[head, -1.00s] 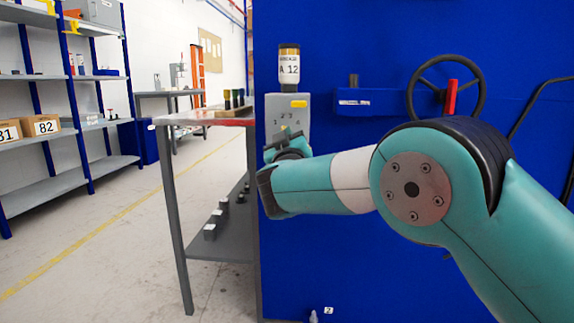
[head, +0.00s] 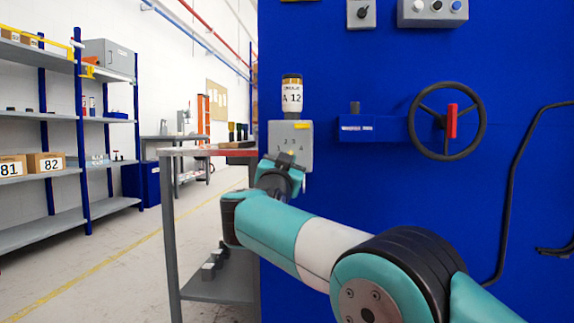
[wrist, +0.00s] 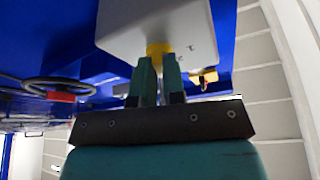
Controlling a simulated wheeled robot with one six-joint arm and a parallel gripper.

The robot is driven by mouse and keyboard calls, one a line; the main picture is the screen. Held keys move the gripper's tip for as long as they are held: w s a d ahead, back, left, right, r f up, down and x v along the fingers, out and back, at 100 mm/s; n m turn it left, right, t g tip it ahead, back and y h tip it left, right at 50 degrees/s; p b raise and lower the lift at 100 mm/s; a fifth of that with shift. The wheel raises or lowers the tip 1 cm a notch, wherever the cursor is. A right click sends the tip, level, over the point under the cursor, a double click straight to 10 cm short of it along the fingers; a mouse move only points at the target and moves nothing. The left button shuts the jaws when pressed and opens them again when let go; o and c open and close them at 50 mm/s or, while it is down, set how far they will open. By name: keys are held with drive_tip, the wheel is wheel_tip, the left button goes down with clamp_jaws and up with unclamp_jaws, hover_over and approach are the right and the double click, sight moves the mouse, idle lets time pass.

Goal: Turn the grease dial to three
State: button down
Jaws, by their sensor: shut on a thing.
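The grease dial's grey box (head: 291,137) is on the blue panel, with small numbers on its face and a labelled jar (head: 292,97) on top. My gripper (head: 281,164) is at the lower part of this box and hides the dial in the head view. In the wrist view, my gripper's two fingers (wrist: 159,72) close on the yellow dial (wrist: 158,50), in front of the box (wrist: 150,22). No pointer shows clearly, so I cannot tell which number the dial is on.
To the right are a blue ledge (head: 371,129) and a black handwheel (head: 421,146) with a red handle. A table (head: 203,152) stands close on the left. Switch boxes (head: 432,13) are above. Shelves (head: 62,163) stand at the far left.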

drive_tip(key=shift+w+d+r+m, duration=0.15)
drive_tip(key=shift+r+m, duration=0.15)
drive_tip(key=shift+r, duration=0.15)
drive_tip(key=c, duration=1.2)
unclamp_jaws()
drive_tip(key=shift+f, duration=0.3)
drive_tip(key=b+v, duration=0.5)
drive_tip(key=v, duration=1.2)
drive_tip(key=shift+a, duration=0.3)
